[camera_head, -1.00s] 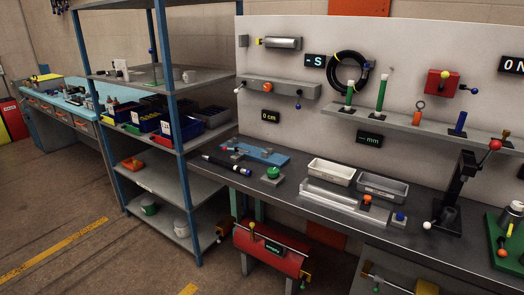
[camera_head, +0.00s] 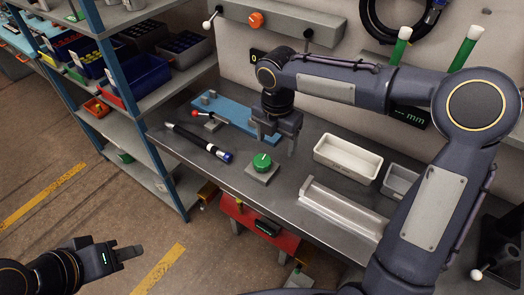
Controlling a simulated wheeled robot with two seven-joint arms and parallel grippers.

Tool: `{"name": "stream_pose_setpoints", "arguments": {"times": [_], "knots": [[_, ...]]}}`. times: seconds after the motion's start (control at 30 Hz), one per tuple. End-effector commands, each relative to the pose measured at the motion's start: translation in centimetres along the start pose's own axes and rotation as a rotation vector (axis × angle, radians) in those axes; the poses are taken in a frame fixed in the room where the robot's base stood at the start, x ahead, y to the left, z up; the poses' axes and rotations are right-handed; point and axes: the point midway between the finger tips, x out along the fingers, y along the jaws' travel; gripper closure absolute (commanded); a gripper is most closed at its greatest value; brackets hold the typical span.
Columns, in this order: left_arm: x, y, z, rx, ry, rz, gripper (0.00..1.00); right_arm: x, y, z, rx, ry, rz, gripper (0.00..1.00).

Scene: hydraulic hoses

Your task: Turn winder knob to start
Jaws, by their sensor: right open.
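A green round knob (camera_head: 262,161) sits on a small grey base on the workbench (camera_head: 235,183). An orange knob (camera_head: 256,19) is on a grey box fixed to the back panel. No readable label shows which one is the winder knob. My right gripper (camera_head: 278,143) points down, open and empty. In the picture it is just above and right of the green knob, apart from it, by the right end of a blue board (camera_head: 232,113). My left gripper (camera_head: 130,253) is low at the left, over the floor, far from the bench. Its finger gap is not clear.
A black torch-like tool (camera_head: 200,142) lies left of the green knob. A white tray (camera_head: 347,157), a grey tray (camera_head: 400,181) and a metal rail (camera_head: 342,208) lie to the right. A blue-framed shelf (camera_head: 118,80) with bins stands at the left.

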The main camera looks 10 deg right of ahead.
Motion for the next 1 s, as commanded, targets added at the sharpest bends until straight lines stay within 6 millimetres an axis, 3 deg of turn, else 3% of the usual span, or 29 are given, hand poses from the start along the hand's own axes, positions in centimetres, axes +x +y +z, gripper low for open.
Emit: {"name": "stream_pose_setpoints", "arguments": {"times": [0.1,0.23,0.37,0.7,1.0], "knots": [[-0.4,0.2,-0.2,0.000,0.000,0.000,0.64,1.4,3.0,0.4,-0.212,0.034,-0.005,0.28],[-0.5,0.2,-0.2,0.000,0.000,0.000,0.64,2.3,4.4,0.6,-0.332,0.050,-0.004,0.28],[-0.6,0.3,-0.3,0.000,0.000,0.000,0.64,3.4,4.7,0.7,-0.367,0.055,-0.006,0.28],[-1.0,0.4,-0.5,0.000,0.000,0.000,0.64,8.6,4.5,0.3,-0.364,0.056,-0.007,0.28],[-1.0,0.5,-0.5,0.000,0.000,0.000,0.64,10.3,4.5,0.3,-0.363,0.052,-0.005,0.28]]}}
